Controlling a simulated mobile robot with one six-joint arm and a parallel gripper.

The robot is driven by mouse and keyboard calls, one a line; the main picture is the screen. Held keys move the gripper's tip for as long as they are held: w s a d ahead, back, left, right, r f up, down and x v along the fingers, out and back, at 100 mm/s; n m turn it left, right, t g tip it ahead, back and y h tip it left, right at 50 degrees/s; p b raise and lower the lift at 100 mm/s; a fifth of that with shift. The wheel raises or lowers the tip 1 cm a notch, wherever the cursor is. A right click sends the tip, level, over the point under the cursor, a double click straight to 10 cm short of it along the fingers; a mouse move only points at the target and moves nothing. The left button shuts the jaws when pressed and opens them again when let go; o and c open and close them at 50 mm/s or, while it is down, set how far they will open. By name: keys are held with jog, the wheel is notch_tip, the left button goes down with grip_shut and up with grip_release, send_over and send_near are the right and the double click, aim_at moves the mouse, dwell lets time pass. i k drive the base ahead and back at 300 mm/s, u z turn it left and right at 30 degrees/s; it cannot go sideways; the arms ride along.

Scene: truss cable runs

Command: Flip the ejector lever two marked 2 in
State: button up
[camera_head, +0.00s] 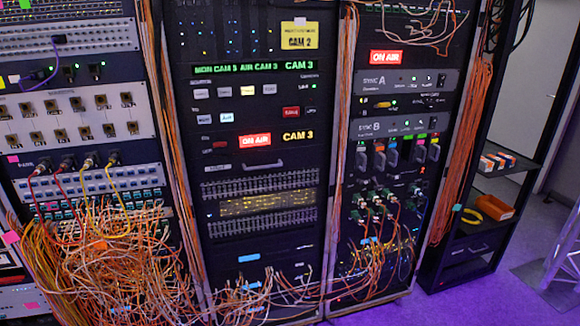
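The right rack holds a row of several small modules with grey, lever-like handles, such as one handle (393,157) near the middle of the row. They sit just below the unit lettered SYNC B (400,126). Small coloured tabs show along the row's top. No number 2 is legible on any handle, so I cannot tell which one is ejector lever two or whether it is in or out. My gripper is not in view.
Loose orange cables (365,250) hang in front of the right rack's lower part. A dense cable tangle (110,265) covers the left rack's bottom. A dark shelf cart (463,246) with an orange bin (495,207) stands at right. Purple floor (440,305) is open at front right.

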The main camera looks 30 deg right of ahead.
aim_at(378, 187)
jog(key=z, duration=4.35)
jog(key=i, duration=0.1)
jog(key=u, duration=2.8)
jog(key=k, duration=0.55)
jog(key=i, duration=0.5)
jog(key=z, duration=0.05)
